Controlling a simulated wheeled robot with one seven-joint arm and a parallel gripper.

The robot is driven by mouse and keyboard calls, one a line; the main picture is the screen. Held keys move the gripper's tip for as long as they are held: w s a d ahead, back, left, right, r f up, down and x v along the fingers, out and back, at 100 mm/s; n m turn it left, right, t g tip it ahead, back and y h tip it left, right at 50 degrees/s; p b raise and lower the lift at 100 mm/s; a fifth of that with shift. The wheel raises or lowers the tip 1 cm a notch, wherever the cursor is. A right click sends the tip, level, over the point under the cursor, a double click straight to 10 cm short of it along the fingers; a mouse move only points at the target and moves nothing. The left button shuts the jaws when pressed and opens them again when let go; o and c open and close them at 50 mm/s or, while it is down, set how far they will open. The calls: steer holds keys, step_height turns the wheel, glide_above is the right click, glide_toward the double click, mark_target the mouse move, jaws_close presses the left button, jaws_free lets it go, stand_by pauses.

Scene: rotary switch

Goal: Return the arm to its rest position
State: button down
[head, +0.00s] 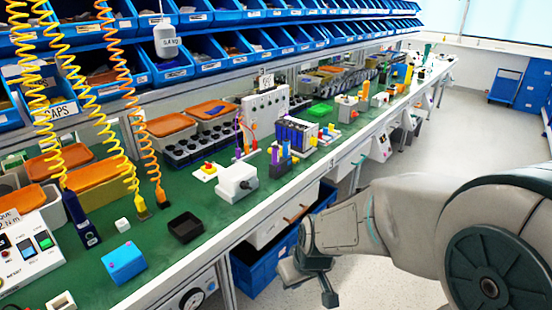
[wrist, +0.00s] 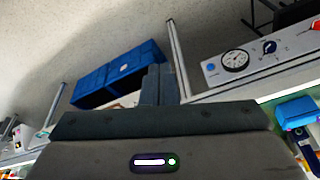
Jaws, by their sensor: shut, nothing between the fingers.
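My gripper (head: 309,282) hangs in front of the bench's front edge, over the aisle floor and beside the blue bin under the bench. In the wrist view my gripper's fingers (wrist: 159,84) are together with nothing between them. My grey arm (head: 400,215) reaches in from the right of the head view, bent, and clear of the bench top.
The blue bin (head: 255,278) sits under the bench and also shows in the wrist view (wrist: 120,72). A round gauge (wrist: 236,61) is on the bench's front panel. A black tray (head: 186,227) and a blue block (head: 124,262) lie on the bench. The aisle floor (head: 455,135) is open.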

steer(key=s+d+r+m+h+p, duration=0.1)
steer(key=s+d+r+m+p, duration=0.1)
steer(key=s+d+r, duration=0.2)
steer(key=s+d+r+m+p, duration=0.2)
steer(key=s+d+r, duration=0.3)
steer(key=r, duration=0.5)
steer(key=shift+s+d+r+m+h, duration=0.15)
steer(key=shift+d+r+m+h, duration=0.25)
steer(key=shift+d+m, duration=0.2)
steer(key=shift+a, duration=0.1)
